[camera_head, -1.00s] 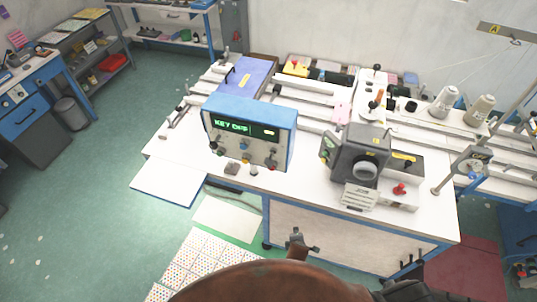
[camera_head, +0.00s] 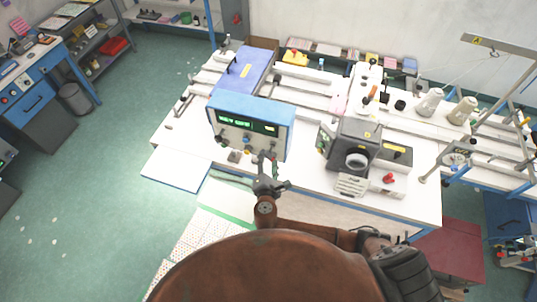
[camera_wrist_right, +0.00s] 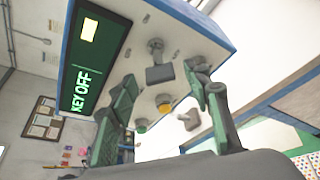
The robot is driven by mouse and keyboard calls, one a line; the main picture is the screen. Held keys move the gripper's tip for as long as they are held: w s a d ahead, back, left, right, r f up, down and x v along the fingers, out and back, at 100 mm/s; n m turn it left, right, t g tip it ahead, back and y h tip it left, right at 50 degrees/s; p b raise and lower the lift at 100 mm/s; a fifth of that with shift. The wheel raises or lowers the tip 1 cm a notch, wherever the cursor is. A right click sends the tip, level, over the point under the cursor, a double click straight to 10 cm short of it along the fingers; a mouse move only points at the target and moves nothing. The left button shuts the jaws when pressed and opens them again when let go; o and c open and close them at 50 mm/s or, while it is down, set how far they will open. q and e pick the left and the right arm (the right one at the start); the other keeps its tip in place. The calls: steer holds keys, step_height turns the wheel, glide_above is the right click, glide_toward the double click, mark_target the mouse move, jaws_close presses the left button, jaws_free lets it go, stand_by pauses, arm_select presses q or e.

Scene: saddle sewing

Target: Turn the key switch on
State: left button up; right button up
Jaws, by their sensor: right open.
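The blue-edged control box (camera_head: 250,113) stands at the front of the white table. Its green display (camera_head: 235,118) also shows in the right wrist view (camera_wrist_right: 90,68) and reads KEY OFF there. In the wrist view a grey key-like switch (camera_wrist_right: 158,72) sticks out of the white panel face. My right gripper (camera_head: 268,162) is at the box's lower front. In the wrist view its open fingers (camera_wrist_right: 160,82) stand on either side of the grey switch, with no clear contact. My left gripper is not in view.
A yellow button (camera_wrist_right: 163,103) and another grey knob (camera_wrist_right: 188,119) sit close to the fingers. In the head view, a grey machine (camera_head: 352,145) stands right of the box. The table's left front corner is mostly clear.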

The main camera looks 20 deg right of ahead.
mark_target(271, 150)
steer(key=shift+x, duration=1)
steer(key=shift+w+d, duration=0.1)
steer(key=shift+w, duration=0.2)
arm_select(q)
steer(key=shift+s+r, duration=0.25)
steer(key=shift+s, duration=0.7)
arm_select(e)
steer(key=shift+c, duration=0.4)
steer(key=shift+f, duration=0.1)
steer(key=c, duration=1.1)
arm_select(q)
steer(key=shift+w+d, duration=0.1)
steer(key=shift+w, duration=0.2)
